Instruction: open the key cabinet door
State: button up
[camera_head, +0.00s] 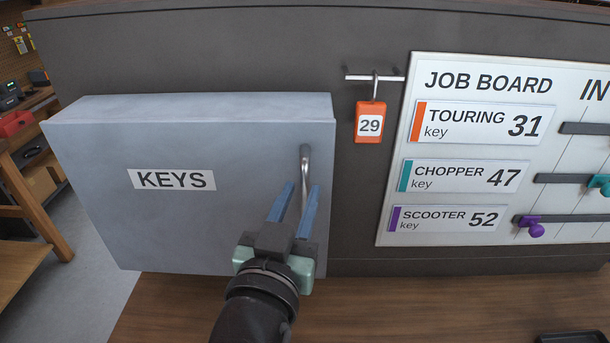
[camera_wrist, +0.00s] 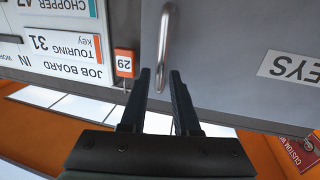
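The key cabinet (camera_head: 100,210) is a grey box with a KEYS label on its front door (camera_head: 230,220). The door looks shut. Its handle (camera_head: 304,170) is an upright metal bar near the door's right edge, and it also shows in the wrist view (camera_wrist: 165,50). My gripper (camera_head: 302,186) is open in front of the lower part of the handle, its blue fingers apart. In the wrist view, the fingertips (camera_wrist: 160,73) are near one end of the handle, with no visible grip on it. I cannot tell whether a finger touches it.
An orange tag marked 29 (camera_head: 369,124) hangs from a hook right of the cabinet. The job board (camera_head: 455,152) with sliders is further right. A wooden counter (camera_head: 420,305) runs below. A workbench (camera_head: 25,170) stands at the far left.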

aim_at(303, 186)
jog(key=shift+w+d+p, duration=0.15)
jog(key=shift+w+p, duration=0.1)
jog(key=shift+w, duration=0.7)
jog(key=shift+w+d+p, duration=0.15)
jog(key=shift+w+p, duration=0.05)
jog(key=shift+w, duration=0.7)
jog(key=shift+c, duration=0.3)
grip_shut()
